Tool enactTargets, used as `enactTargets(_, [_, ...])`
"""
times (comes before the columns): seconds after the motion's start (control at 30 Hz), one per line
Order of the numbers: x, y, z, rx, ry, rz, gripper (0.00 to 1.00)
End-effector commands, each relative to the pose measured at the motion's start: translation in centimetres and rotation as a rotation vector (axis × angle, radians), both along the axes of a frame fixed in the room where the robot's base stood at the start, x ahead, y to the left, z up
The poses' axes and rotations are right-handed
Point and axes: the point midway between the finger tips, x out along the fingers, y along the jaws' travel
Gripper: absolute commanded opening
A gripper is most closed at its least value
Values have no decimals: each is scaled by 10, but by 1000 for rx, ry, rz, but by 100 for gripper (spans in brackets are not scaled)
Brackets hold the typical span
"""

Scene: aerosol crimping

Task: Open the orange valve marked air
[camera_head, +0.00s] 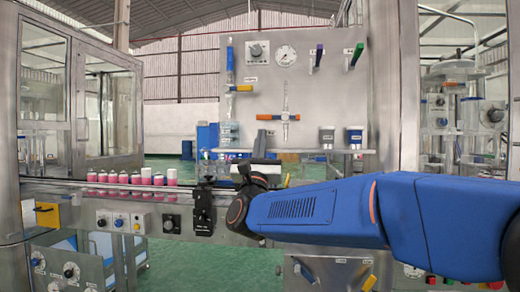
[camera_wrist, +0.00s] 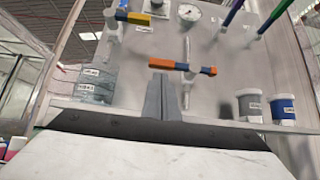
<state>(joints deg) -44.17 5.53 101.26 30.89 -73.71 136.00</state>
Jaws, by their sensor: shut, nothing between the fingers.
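An orange valve handle (camera_head: 278,117) lies horizontal across a clear vertical tube on the grey panel. My gripper (camera_wrist: 166,92) is shut and empty. Its fingertips appear just below the orange handle in the wrist view; the gap in depth is unclear.
The panel also holds a round gauge (camera_head: 286,56), a green handle (camera_head: 357,54) and a purple one (camera_head: 319,55). Labelled cups (camera_head: 326,137) stand on the shelf below. Pink-and-white cans (camera_head: 145,177) line the conveyor at left. Another yellow-orange handle (camera_head: 47,207) is at far left.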

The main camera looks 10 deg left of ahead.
Motion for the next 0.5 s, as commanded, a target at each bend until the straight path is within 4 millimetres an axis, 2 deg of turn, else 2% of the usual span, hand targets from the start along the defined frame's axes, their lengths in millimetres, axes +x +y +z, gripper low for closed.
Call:
enactTargets(0.2, [18, -1, 18, -1, 0, -1, 0])
enactTargets(0.5, [23, 0, 24, -1, 1, 0, 0])
